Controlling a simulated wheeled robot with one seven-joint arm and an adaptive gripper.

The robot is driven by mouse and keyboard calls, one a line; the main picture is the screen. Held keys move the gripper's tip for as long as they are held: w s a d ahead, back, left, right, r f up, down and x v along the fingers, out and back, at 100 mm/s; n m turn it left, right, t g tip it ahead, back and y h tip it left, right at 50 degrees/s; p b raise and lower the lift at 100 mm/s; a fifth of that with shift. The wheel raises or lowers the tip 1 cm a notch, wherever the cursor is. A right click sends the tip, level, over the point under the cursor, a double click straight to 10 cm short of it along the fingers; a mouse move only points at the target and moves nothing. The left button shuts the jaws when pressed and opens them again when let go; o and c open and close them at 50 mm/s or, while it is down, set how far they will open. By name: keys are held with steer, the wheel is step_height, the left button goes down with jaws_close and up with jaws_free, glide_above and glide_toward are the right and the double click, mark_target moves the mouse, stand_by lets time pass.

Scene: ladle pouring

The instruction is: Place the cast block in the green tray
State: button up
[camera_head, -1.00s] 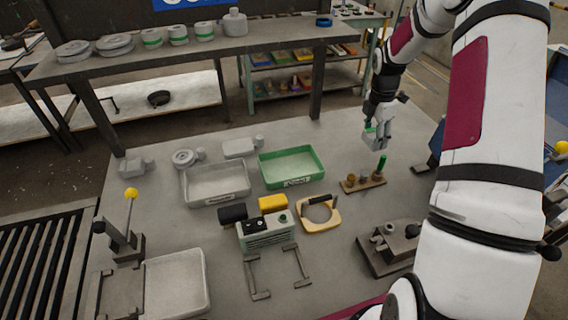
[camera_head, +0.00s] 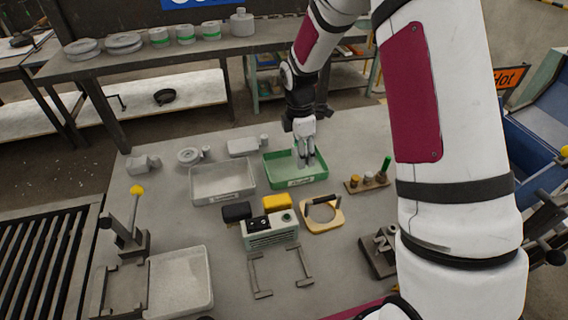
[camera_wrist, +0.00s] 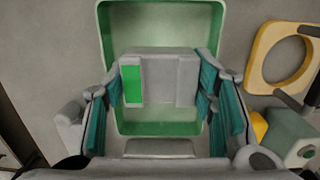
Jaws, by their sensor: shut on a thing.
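The green tray (camera_head: 279,174) stands on the workbench right of the grey tray. My gripper (camera_head: 306,158) points down over the right part of the green tray. In the wrist view the gripper (camera_wrist: 164,85) is shut on the cast block (camera_wrist: 158,64), a grey block with a bright green patch at its left. The block lies within the tray's outline, with the green tray's wall (camera_wrist: 104,45) around it. I cannot tell whether the block touches the tray floor. The fingers largely hide the block in the head view.
A grey tray (camera_head: 222,197) sits left of the green one. A yellow ring with a dark handle (camera_head: 322,226) and a small wooden rack with a green-topped peg (camera_head: 367,183) stand nearby. Grey castings (camera_head: 243,147) lie behind the trays.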

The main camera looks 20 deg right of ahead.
mark_target(285, 171)
steer(key=a, duration=0.5)
steer(key=shift+f+b, duration=0.8)
steer(key=shift+f, duration=0.95)
steer(key=o, duration=1.1)
steer(key=shift+f, duration=0.15)
